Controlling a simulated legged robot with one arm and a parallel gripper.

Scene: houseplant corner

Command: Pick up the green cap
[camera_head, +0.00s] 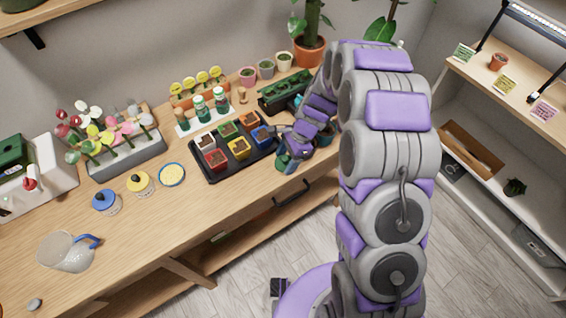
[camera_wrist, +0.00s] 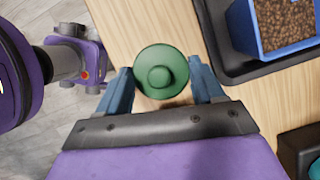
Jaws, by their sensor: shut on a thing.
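The green cap (camera_wrist: 161,72) is round with a raised knob in the middle. In the wrist view it sits between the two blue fingers of my gripper (camera_wrist: 160,68), which are shut on it from both sides. Wooden tabletop shows beyond it. I cannot tell whether the cap touches the table. In the head view my gripper (camera_head: 285,160) is at the front edge of the wooden table, just right of the black tray.
The black tray (camera_head: 203,174) of coloured pots is close beside my gripper. A blue pot of soil (camera_wrist: 277,25) shows in the wrist view. Blue-lidded (camera_head: 105,202) and yellow-lidded (camera_head: 140,184) jars and a glass pitcher (camera_head: 65,252) stand left.

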